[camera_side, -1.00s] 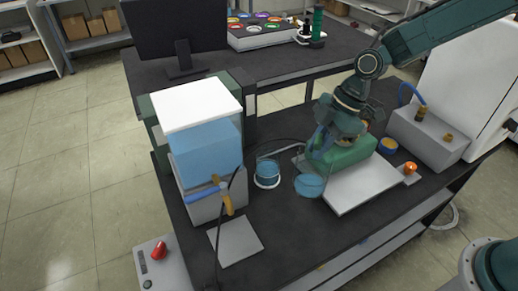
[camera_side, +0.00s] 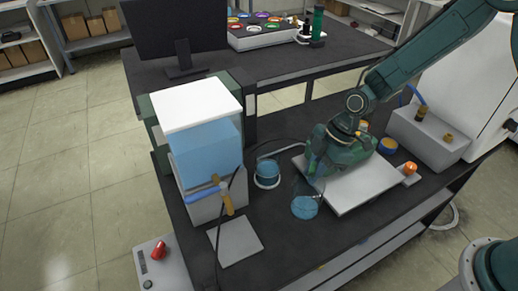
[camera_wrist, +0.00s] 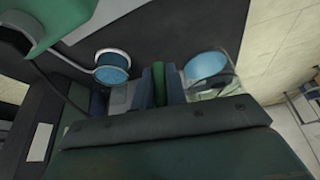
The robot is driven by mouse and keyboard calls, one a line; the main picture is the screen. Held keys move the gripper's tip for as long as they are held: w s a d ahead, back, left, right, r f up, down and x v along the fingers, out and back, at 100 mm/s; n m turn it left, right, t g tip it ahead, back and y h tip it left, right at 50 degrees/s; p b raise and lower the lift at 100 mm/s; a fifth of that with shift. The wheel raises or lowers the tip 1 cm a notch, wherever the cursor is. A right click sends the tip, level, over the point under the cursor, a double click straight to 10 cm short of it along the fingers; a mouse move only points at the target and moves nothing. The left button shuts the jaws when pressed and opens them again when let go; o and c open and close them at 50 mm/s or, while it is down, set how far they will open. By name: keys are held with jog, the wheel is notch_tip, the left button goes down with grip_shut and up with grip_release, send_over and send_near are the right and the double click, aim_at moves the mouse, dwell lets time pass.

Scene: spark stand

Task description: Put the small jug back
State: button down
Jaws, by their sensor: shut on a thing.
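The small jug (camera_side: 305,207) is a clear vessel with blue liquid in its bottom. It is low, at or just above the dark bench, left of the white plate's front corner; contact with the bench is unclear. My gripper (camera_side: 314,173) is beside the jug's upper right, shut on it. In the wrist view the jug (camera_wrist: 207,68) lies just right of my fingertips (camera_wrist: 158,88). The exact grip point is hidden.
A blue-filled cup (camera_side: 268,170) in a white ring stands left of the jug. A dispenser with a blue tank (camera_side: 205,155) and a grey pad (camera_side: 236,241) are further left. The white plate (camera_side: 362,188) lies under my gripper, with an orange knob (camera_side: 410,168) beside it.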

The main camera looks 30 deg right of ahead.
jog(key=shift+f, duration=0.15)
jog(key=shift+f, duration=3.35)
jog(key=shift+f, duration=0.7)
jog(key=c, duration=1.3)
grip_release()
jog(key=shift+c, duration=0.2)
jog(key=shift+r, duration=0.15)
jog(key=v, duration=1.3)
jog(key=shift+d+r, duration=0.15)
jog(key=shift+r, duration=0.1)
